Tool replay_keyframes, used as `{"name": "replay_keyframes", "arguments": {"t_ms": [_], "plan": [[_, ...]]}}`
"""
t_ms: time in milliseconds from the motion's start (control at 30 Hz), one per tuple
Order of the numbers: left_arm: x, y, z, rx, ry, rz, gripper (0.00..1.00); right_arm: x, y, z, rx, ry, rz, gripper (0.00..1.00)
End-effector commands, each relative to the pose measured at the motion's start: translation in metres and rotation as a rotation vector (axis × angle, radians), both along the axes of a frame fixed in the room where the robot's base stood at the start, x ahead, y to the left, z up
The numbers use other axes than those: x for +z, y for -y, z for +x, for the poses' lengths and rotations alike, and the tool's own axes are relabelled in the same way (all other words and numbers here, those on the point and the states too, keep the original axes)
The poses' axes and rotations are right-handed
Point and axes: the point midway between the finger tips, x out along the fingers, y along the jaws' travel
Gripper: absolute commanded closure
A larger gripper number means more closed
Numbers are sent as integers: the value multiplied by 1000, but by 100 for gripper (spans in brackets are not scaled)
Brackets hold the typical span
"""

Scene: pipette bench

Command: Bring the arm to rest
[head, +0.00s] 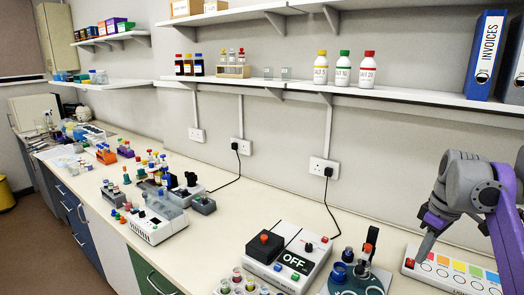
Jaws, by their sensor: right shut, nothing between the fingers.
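My right arm, grey and purple, comes in at the right edge. Its gripper (425,246) is shut and empty, pointing down above the bench beside the left end of a white strip with coloured squares (458,272). I cannot tell whether the fingertips touch the strip. My left gripper is not in view.
A white device reading OFF (291,254) stands on the bench (230,215), left of a blue-based stand (357,277). A white instrument (157,222) and small racks stand farther left.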

Motion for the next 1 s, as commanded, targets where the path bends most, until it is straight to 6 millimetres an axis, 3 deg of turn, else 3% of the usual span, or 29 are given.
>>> {"name": "replay_keyframes", "arguments": {"t_ms": [33,167,367,600,800,1000], "plan": [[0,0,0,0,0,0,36,-4,-16,-3,-11,10,-5,100],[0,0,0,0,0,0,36,-19,-46,-9,-64,40,-20,100],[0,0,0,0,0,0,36,-58,-103,-38,-167,110,-31,100],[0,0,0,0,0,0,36,-143,-180,-109,-316,237,1,100],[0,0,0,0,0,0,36,-214,-219,-170,-419,324,61,100],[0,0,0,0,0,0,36,-246,-231,-197,-466,359,97,100]]}}
